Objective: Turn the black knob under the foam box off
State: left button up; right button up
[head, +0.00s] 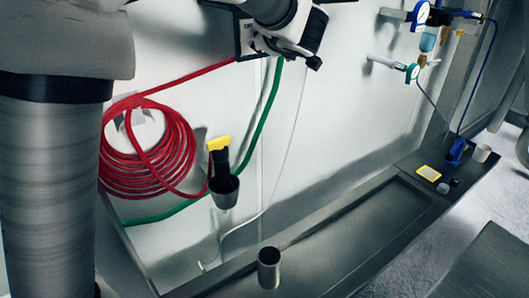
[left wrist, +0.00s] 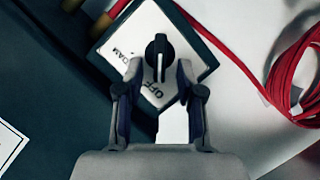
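The black knob (left wrist: 158,46) sits on the white face of the foam box (left wrist: 196,48), which carries the words FOAM and OFF. The knob's light pointer mark runs down in the left wrist view, towards the word OFF. My left gripper (left wrist: 159,72) is open, with one finger on each side of the knob's lower end and a gap to it on both sides. In the head view the box's label (head: 245,33) shows at the top, beside my left wrist; the knob and fingertips are hidden there. My right gripper is not in view.
A coiled red hose (head: 150,160) hangs on the wall, with a green hose (head: 262,125) running down beside it. A black holder cup (head: 224,192) is below. A metal cup (head: 268,268) stands on the ledge. Blue gauges (head: 421,13) and valves are at upper right.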

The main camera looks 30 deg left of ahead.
pick_arm(q)
jog(key=s+d+r+m+g+y+p, duration=0.1)
jog(key=d+r+m+g+p, duration=0.3)
jog(key=d+m+p, duration=0.3)
jog(key=w+a+f+m+t+b, duration=0.1)
jog(key=a+f+m, duration=0.15)
jog(key=f, duration=0.95)
jog(key=w+a+f+m+t+b, duration=0.1)
jog(key=f+m+b, duration=0.15)
jog(key=f, duration=0.95)
jog(key=s+d+f+m+h+b, duration=0.1)
jog(key=s+f, duration=0.3)
jog(key=f, duration=0.7)
jog(key=s+f+m+h+b, duration=0.1)
jog(key=s+f+m+h, duration=0.2)
jog(key=f, duration=0.8)
jog(key=shift+s+d+f+m+h+b, duration=0.4)
jog(key=shift+m+h, duration=0.1)
jog(key=shift+h, duration=0.3)
jog(key=o, duration=0.7)
